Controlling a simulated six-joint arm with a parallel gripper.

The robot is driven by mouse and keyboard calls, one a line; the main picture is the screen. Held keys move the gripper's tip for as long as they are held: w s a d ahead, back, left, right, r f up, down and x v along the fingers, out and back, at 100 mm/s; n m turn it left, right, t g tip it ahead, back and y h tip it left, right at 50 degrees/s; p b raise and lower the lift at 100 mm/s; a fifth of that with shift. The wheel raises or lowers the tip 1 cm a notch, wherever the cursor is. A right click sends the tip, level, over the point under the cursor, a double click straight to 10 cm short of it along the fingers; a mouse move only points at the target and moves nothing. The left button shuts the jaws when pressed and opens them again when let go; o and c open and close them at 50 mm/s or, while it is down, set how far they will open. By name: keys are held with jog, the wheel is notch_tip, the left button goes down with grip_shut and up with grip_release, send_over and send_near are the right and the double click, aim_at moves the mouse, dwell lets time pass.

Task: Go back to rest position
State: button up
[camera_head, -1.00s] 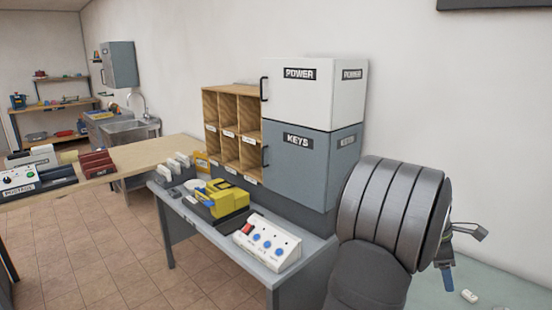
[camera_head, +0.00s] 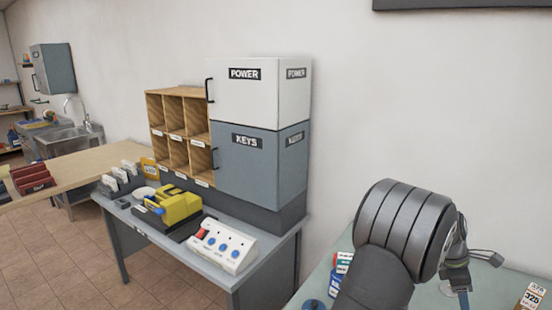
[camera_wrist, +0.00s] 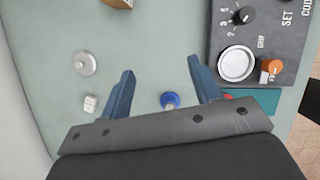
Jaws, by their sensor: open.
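My gripper (camera_wrist: 164,82) is open in the wrist view, with its two blue fingers spread apart and nothing held between them. It points at a pale green table top (camera_wrist: 150,50). A blue round-topped object (camera_wrist: 170,100) shows in the gap near the finger bases, apart from both fingers.
A silver disc (camera_wrist: 85,63) and small white block (camera_wrist: 90,103) lie left of the fingers. A dark control panel (camera_wrist: 225,20) stands right. In the head view, a grey desk (camera_head: 260,272) carries POWER (camera_head: 262,95) and KEYS (camera_head: 250,175) cabinets, wooden pigeonholes (camera_head: 160,115) and a button box (camera_head: 222,248).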

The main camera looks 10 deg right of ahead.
jog(key=s+d+f, duration=0.3)
jog(key=s+d, duration=0.2)
jog(key=s, duration=0.1)
jog(key=shift+m, duration=0.4)
jog(key=w+f, duration=0.3)
jog(key=w, duration=0.2)
jog(key=w+f, duration=0.2)
jog(key=w, duration=0.1)
jog(key=shift+d+f, duration=0.35)
jog(key=shift+d, duration=0.05)
